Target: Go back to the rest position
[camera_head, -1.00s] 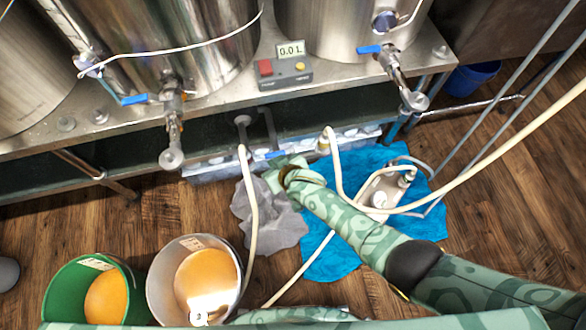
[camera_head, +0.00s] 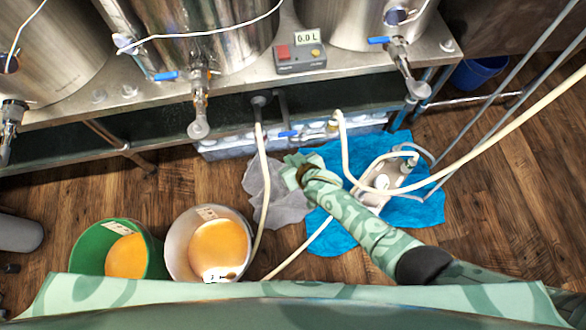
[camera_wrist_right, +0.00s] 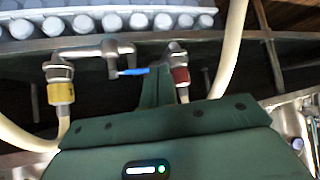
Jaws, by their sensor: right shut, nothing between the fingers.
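My right arm reaches in from the lower right in the head view. Its green-patterned right gripper (camera_head: 297,161) is over the floor in front of the low shelf, near the grey cloth (camera_head: 278,200) and the blue cloth (camera_head: 340,170). In the right wrist view the gripper's dark green fingers (camera_wrist_right: 157,88) are together with nothing between them. Behind them are a blue-handled valve (camera_wrist_right: 130,71), a yellow fitting (camera_wrist_right: 61,92) and a red fitting (camera_wrist_right: 181,76). Whether the fingers touch the valve I cannot tell. My left gripper is not in view.
A steel bench (camera_head: 240,90) with tanks and a control box (camera_head: 300,58) spans the back. A pump (camera_head: 385,178) with hoses sits on the blue cloth. A green bucket (camera_head: 85,247) and a white bucket (camera_head: 178,257) stand front left. Wood floor is clear at right.

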